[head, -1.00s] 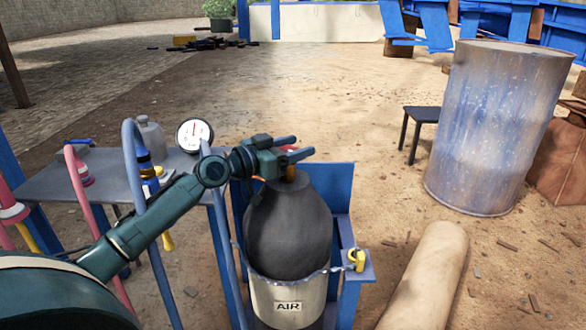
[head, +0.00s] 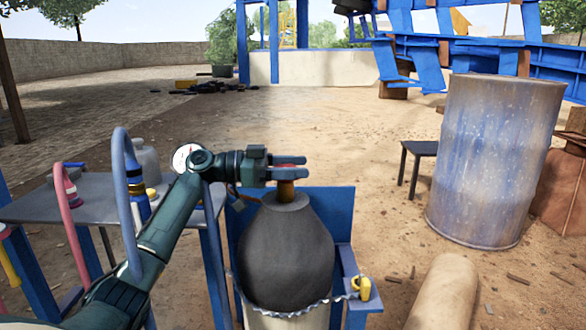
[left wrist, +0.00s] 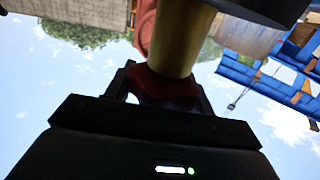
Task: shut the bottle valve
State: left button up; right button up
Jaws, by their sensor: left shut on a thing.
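The dark grey gas bottle (head: 285,255) stands upright in a blue stand, with a chain around its lower part. A brass valve (head: 286,190) rises from its neck, topped by a red handwheel (head: 287,166). My left gripper (head: 298,172) comes in level from the left at the handwheel. In the left wrist view, the red handwheel (left wrist: 165,88) sits between the fingers, below the brass stem (left wrist: 182,40) in the picture. The gripper is shut on the handwheel, and the fingers partly hide it. My right gripper is out of view.
Blue and pink hooped hoses rise near my left arm. A yellow padlock (head: 361,287) hangs at the stand's right. A rusty blue drum (head: 490,160) stands right.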

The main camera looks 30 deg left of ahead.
aim_at(294, 166)
pick_arm(q)
jog(key=shift+d+g, duration=0.1)
jog(key=shift+g, duration=0.2)
jog(key=o, duration=1)
jog(key=shift+c, duration=0.2)
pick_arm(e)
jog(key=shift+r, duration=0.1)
pick_arm(q)
jog(key=shift+r, duration=0.3)
jog(key=shift+m, duration=0.3)
notch_tip(294, 166, up, 8)
jog(key=p, duration=0.4)
jog(key=shift+r, duration=0.75)
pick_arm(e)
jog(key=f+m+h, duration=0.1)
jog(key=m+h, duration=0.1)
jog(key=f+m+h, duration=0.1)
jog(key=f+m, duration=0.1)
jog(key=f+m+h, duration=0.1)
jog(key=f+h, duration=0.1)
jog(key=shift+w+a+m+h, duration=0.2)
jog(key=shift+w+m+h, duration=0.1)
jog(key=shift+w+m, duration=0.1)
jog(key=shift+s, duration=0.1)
